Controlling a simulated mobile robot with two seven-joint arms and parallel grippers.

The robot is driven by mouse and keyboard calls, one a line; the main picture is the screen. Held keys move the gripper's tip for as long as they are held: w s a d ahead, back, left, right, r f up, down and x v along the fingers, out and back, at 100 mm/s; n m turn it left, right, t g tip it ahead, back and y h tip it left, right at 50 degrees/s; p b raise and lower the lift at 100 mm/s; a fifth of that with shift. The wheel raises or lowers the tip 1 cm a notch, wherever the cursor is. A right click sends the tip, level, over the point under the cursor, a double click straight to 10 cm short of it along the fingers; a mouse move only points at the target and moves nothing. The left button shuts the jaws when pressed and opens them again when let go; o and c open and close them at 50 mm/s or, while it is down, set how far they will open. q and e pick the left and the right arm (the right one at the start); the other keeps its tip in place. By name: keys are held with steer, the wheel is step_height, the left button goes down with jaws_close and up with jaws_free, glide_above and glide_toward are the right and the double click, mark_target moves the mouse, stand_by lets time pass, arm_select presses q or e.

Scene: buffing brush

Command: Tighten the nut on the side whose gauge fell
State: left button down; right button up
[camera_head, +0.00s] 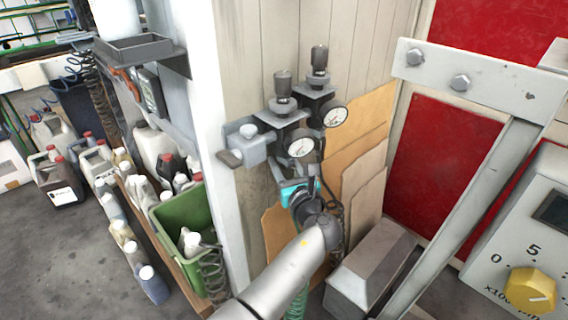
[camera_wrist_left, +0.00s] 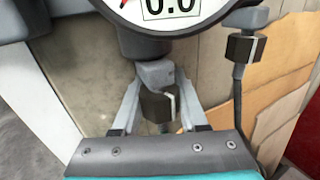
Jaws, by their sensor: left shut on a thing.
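Two round white gauges hang below dark regulators on the wall unit in the head view: a left, nearer gauge (camera_head: 301,147) and a right, farther gauge (camera_head: 335,116). Their needles are too small to read there. In the wrist view one gauge (camera_wrist_left: 170,8) is cut off at the top, with "0.0" and a red needle tip at its left. Below it hangs a dark hex nut (camera_wrist_left: 158,106). My left gripper (camera_head: 300,188) is just under the left gauge, its fingers (camera_wrist_left: 158,115) shut on this nut. A second nut (camera_wrist_left: 243,47) on a dark hose is to the right, apart from the fingers.
A grey valve box (camera_head: 245,142) juts out left of the gauges. A grey metal frame (camera_head: 470,80) and a control box with a yellow knob (camera_head: 530,290) stand at right. A green crate (camera_head: 188,225) and several bottles are at left.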

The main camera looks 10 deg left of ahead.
arm_select(q)
steer(key=shift+c, duration=2.2)
jaws_free()
steer(key=shift+a, duration=0.1)
